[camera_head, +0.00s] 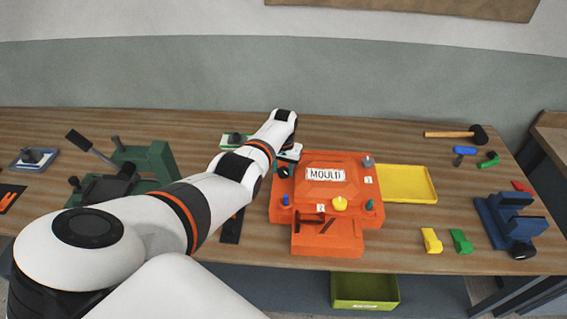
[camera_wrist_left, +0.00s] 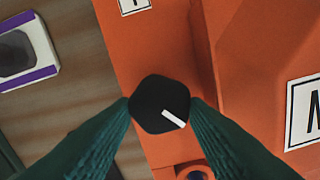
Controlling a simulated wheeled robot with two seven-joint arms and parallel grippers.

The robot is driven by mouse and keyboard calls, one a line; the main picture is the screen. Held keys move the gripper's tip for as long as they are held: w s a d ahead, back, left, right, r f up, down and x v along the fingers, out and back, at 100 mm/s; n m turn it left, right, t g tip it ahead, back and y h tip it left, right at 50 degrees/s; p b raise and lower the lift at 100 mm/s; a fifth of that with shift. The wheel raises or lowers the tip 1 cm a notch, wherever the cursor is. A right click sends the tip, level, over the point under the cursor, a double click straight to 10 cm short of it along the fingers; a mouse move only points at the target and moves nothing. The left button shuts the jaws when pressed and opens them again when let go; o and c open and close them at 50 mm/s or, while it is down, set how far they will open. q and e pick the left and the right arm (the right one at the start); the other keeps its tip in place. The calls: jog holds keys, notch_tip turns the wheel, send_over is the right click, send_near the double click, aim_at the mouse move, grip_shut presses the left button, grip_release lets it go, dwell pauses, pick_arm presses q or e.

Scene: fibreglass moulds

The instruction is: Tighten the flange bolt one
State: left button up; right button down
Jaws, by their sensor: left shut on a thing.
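The orange mould (camera_head: 317,164) lies on the table, with a "MOULD" label on its top. A black bolt head (camera_wrist_left: 160,104) with a white mark sits on the mould's flange, at the back left corner in the head view (camera_head: 284,172). My left gripper (camera_head: 285,166) reaches over from the left. In the left wrist view its green fingers touch the bolt head from both sides and are shut on it. The white mark points to the lower right there. A label on the flange is cut off by the top edge of that view. My right gripper is not in view.
On the mould are a blue knob (camera_head: 286,200), a yellow knob (camera_head: 340,203), a teal knob (camera_head: 370,205) and a grey one (camera_head: 368,161). A yellow tray (camera_head: 425,184) lies to the right.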

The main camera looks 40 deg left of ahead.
pick_arm(q)
jog(key=m, duration=0.3)
jog(key=shift+a+m, duration=0.1)
jog(key=shift+m, duration=0.3)
jog(key=m, duration=0.3)
jog(key=shift+a+b, duration=0.1)
jog(key=shift+b, duration=0.2)
jog(key=m+b, duration=0.1)
jog(key=m, duration=0.6)
jog(key=shift+w+a, duration=0.1)
jog(key=m+b, duration=0.1)
jog(key=m, duration=0.3)
jog(key=shift+w, duration=0.1)
jog(key=shift+w+m+b, duration=0.1)
jog(key=shift+m+b, duration=0.65)
jog(key=shift+m, duration=1.95)
jog(key=shift+r, duration=0.1)
jog(key=o, duration=1)
jog(key=shift+c, duration=0.2)
